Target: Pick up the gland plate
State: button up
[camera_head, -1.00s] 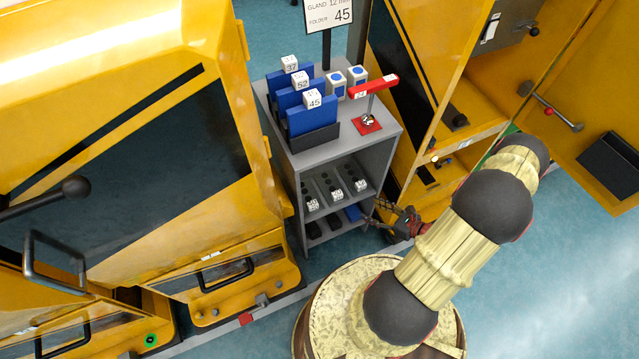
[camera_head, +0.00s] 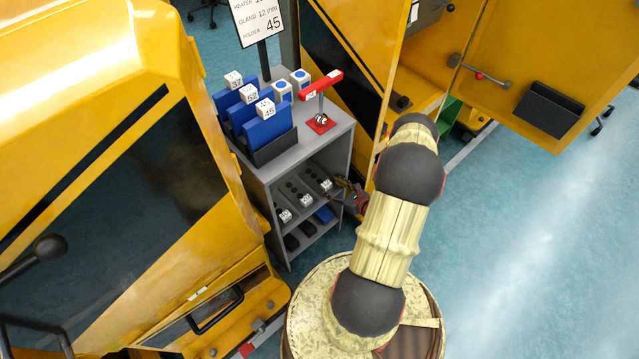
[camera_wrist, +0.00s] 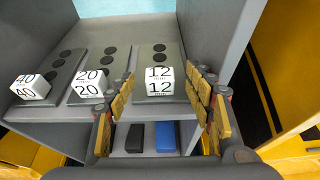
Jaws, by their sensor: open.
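Three dark grey gland plates with black round holes lie on the cabinet's middle shelf, each with a white number cube at its front. In the wrist view the 12 plate (camera_wrist: 157,53) is at the right, the 20 plate (camera_wrist: 105,65) in the middle and the 40 plate (camera_wrist: 55,72) at the left. My gripper (camera_wrist: 161,80) is open, with one finger on each side of the 12 cube (camera_wrist: 159,82). Nothing is held; I cannot tell whether the fingers touch the plate. In the head view my gripper (camera_head: 345,190) is at the shelf's open front.
A sign (camera_head: 257,16) reads gland 12 mm and folder 45. The grey cabinet (camera_head: 318,138) carries blue folders (camera_head: 270,128) and a red-handled device (camera_head: 320,88) on top. A side wall (camera_wrist: 218,35) stands close right of my gripper. Black and blue blocks (camera_wrist: 165,136) lie on the shelf below.

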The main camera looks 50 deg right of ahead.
aim_at(327, 184)
jog(key=b+x, duration=0.1)
jog(key=x, duration=0.2)
jog(key=shift+w+f, duration=0.1)
jog(key=shift+w, duration=0.1)
jog(key=shift+c, duration=1.1)
jog(key=c, duration=1.1)
grip_shut()
